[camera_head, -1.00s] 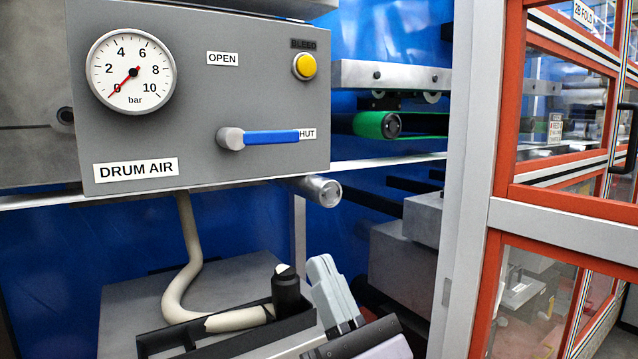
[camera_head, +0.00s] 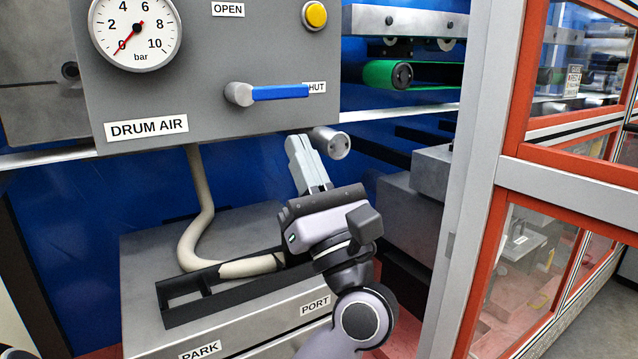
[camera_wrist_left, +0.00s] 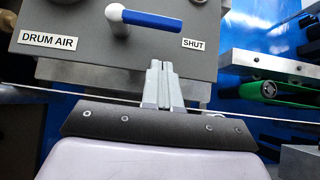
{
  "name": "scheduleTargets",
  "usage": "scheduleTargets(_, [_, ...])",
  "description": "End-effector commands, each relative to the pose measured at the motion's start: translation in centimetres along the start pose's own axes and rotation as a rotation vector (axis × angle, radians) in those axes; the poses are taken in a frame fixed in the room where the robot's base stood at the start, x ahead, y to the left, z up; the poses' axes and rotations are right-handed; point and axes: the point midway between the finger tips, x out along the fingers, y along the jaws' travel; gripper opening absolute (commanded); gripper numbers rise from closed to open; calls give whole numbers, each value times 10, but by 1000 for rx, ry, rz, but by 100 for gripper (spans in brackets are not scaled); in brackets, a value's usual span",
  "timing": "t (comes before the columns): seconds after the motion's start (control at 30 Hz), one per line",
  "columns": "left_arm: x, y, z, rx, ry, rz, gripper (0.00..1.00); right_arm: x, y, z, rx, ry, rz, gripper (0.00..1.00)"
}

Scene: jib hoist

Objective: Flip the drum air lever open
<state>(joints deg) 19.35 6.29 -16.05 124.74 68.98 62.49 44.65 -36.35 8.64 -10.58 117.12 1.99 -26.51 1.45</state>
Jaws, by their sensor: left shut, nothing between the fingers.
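The drum air lever (camera_head: 280,92) has a blue handle on a pale round pivot. It lies level, pointing right at the partly covered SHUT label (camera_head: 317,87); the OPEN label (camera_head: 228,9) is above the pivot. It also shows in the left wrist view (camera_wrist_left: 152,20). The gauge (camera_head: 135,31) needle points at 0. My left gripper (camera_head: 299,142) is shut and empty, its fingers pointing up, below the panel and lever, apart from them. In the left wrist view its fingers (camera_wrist_left: 160,66) point toward the panel below the handle. My right gripper is not in view.
The grey panel (camera_head: 210,65) carries a yellow button (camera_head: 316,15). A round metal bar end (camera_head: 330,143) is close beside my left fingers. A pale hose (camera_head: 200,215) runs down to a black tray (camera_head: 180,290). A grey post (camera_head: 470,200) and red-framed glazed doors stand at the right.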

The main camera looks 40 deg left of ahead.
Motion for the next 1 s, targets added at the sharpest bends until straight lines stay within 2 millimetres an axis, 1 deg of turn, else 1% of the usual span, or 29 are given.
scheduleTargets(0.03, [9, 0, 9, -5, 0, 2, 0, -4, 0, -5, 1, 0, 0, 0])
scheduleTargets(0.1, [16, 1, 17, -4, 0, 2, 0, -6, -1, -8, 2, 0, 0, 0])
scheduleTargets(0.3, [26, 0, 27, -2, 0, 0, 0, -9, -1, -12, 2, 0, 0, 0])
scheduleTargets(0.77, [26, 0, 28, -3, 1, 2, 0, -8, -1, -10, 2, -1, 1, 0])
scheduleTargets(1.0, [28, -2, 29, -37, 2, 36, 0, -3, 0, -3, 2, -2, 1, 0])
